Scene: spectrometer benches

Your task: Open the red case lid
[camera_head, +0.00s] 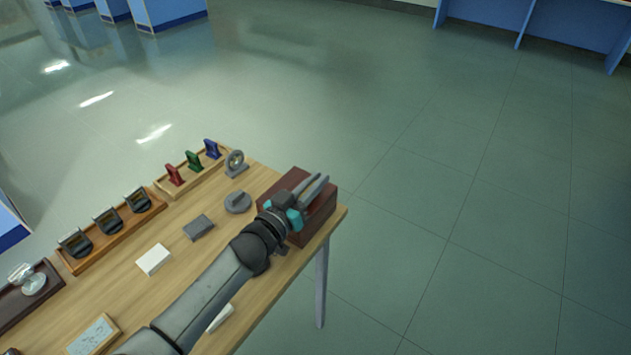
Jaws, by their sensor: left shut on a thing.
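The red case (320,218) is a dark red-brown box at the right end of the wooden table. Its lid looks down, though my arm covers much of its top. My left arm reaches in from the lower left. My left gripper (314,185) lies over the top of the case, with its two grey fingers pointing to the upper right. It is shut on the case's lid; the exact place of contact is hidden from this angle. My right gripper is not in view.
On the wooden table (130,269), a grey disc part (238,202), a ring mount (235,163), a dark grey block (198,228) and a white block (153,259) stand left of my arm. A tray holds red, green and blue pieces (193,160). Open floor lies right.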

